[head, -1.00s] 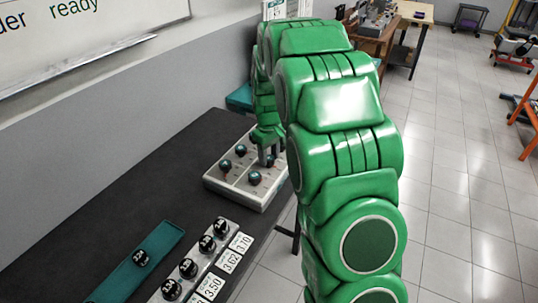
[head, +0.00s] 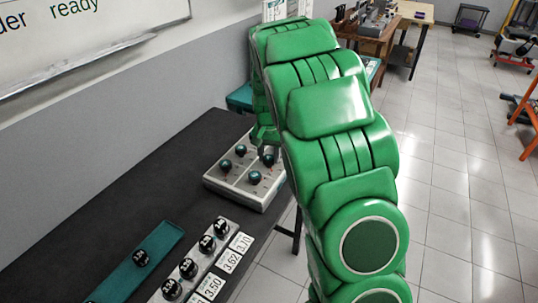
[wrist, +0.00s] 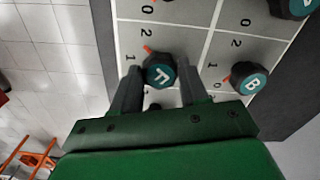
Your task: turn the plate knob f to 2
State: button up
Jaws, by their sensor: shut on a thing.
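Knob F (wrist: 160,72), dark with a teal top and the letter F, stands on the pale plate (wrist: 190,12) in the wrist view. My gripper (wrist: 159,78) is shut on it, one finger on each side. Its red pointer mark shows at the knob's upper left, towards the printed 2; the 1 lies further left. Any 0 of this dial is hidden, perhaps by my finger. In the head view the plate (head: 234,186) lies on the dark bench, with my gripper (head: 265,148) over its far right knob (head: 268,160).
Another teal-topped knob (wrist: 248,77) stands close to my right finger, and one more (wrist: 291,6) is at the top right corner. A tray of black knobs (head: 188,268) and a teal strip (head: 158,245) lie nearer on the bench. Tiled floor is open to the right.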

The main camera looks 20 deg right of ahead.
aim_at(269, 157)
jog(key=shift+w+r+m, duration=0.1)
jog(key=shift+m, duration=1.7)
jog(key=o, duration=1.1)
jog(key=shift+c, duration=0.2)
notch_tip(269, 157, up, 7)
jog(key=shift+r, duration=0.35)
